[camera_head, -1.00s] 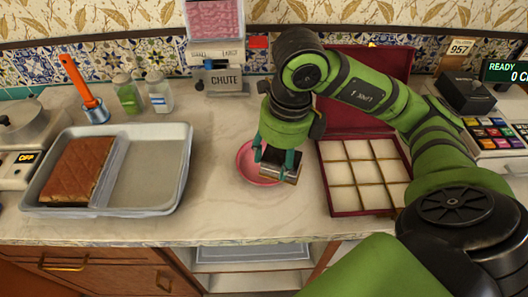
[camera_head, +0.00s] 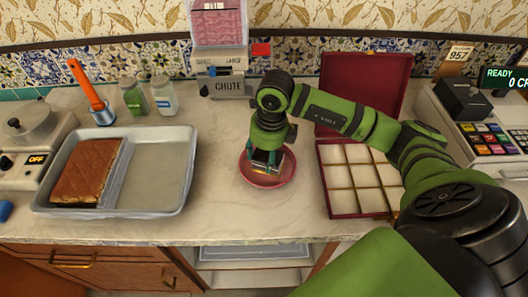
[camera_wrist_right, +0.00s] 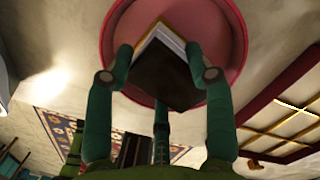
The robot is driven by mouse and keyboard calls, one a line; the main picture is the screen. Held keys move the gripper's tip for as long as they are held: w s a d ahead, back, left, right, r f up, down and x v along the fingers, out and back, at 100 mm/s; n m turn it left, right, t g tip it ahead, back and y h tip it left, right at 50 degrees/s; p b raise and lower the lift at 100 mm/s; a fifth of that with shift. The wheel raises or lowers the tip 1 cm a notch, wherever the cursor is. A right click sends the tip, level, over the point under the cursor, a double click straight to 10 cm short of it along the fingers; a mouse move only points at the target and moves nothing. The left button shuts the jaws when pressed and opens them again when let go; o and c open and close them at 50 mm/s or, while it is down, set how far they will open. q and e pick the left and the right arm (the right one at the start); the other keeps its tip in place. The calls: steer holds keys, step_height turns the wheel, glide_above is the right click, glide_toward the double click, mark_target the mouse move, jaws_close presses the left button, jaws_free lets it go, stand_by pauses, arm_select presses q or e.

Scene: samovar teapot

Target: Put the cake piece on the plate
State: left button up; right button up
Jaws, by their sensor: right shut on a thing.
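The cake piece (camera_wrist_right: 165,75) is a small block with a dark brown face and pale edges. My right gripper (camera_head: 264,170) is shut on it, pointing down over the pink plate (camera_head: 287,177). In the right wrist view the fingers press on both sides of the piece, and the round plate (camera_wrist_right: 232,30) lies behind it. The piece is within the plate's outline; I cannot tell whether it touches the plate. In the head view the gripper mostly hides the piece. My left gripper is not in view.
A metal tray (camera_head: 165,180) at left holds a larger brown cake (camera_head: 85,172). An open red box (camera_head: 360,180) with pale compartments stands right of the plate. Shakers, an orange-handled tool and a chute machine (camera_head: 225,85) stand behind. The counter between tray and plate is clear.

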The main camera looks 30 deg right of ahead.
steer(key=shift+f, duration=0.2)
steer(key=o, duration=1.2)
steer(key=shift+r, duration=0.1)
steer(key=shift+r, duration=0.45)
step_height(320, 180, up, 11)
steer(key=s+b, duration=0.1)
steer(key=b, duration=0.1)
steer(key=shift+s+d+r, duration=0.15)
steer(key=shift+d, duration=0.15)
